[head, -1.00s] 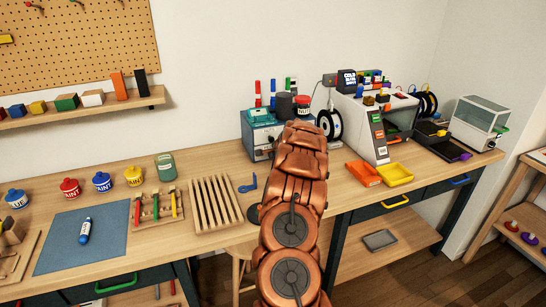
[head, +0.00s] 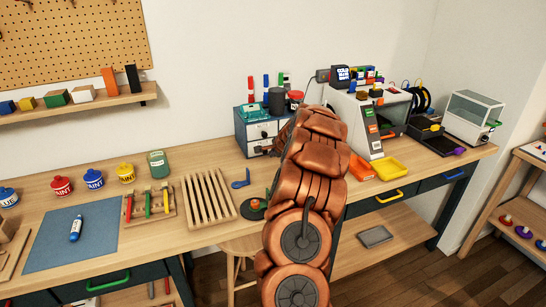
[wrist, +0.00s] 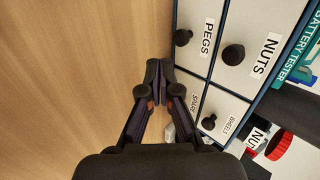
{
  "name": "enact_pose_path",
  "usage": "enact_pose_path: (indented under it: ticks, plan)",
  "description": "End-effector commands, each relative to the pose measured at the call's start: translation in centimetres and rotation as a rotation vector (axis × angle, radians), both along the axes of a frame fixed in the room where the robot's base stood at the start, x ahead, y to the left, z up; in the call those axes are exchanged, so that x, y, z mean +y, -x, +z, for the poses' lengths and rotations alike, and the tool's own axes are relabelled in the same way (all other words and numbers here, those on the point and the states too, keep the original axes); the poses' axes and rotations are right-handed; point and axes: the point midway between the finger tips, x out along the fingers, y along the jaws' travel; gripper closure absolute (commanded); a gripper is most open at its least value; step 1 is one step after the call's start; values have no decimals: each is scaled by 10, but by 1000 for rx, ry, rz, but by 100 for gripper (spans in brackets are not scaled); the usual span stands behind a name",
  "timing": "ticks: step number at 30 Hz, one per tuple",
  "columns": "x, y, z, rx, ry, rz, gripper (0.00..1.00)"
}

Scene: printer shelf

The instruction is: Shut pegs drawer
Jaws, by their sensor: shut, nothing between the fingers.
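The drawer cabinet (head: 247,115) stands on the bench at the back, partly hidden behind my arm in the head view. In the wrist view its fronts appear sideways. The pegs drawer (wrist: 203,14) is a white front with a "PEGS" label and a dark round knob (wrist: 182,37). It looks about level with the nuts drawer (wrist: 256,35) beside it in the picture; I cannot tell whether a small gap remains. My gripper (wrist: 159,75) is shut and empty, its fingertips over the bench just left of the drawer fronts, apart from the pegs knob.
The wheels drawer (wrist: 225,118) and a drawer with a partly hidden label lie close to the right finger. A blue tool (head: 241,181) and a slatted wooden rack (head: 208,197) lie left of my arm. A printer (head: 352,122) stands right. Bench between rack and cabinet is mostly clear.

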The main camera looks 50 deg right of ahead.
Motion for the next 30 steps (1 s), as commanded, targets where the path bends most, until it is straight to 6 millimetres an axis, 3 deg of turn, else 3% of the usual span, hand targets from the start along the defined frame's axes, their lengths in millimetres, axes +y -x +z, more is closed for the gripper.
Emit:
enact_pose_path:
  ticks: [15,27,30]
  plan:
    - [15,35,36,0,0,-4,100]
    - [17,39,41,1,0,-3,100]
    - [28,34,44,6,2,23,100]
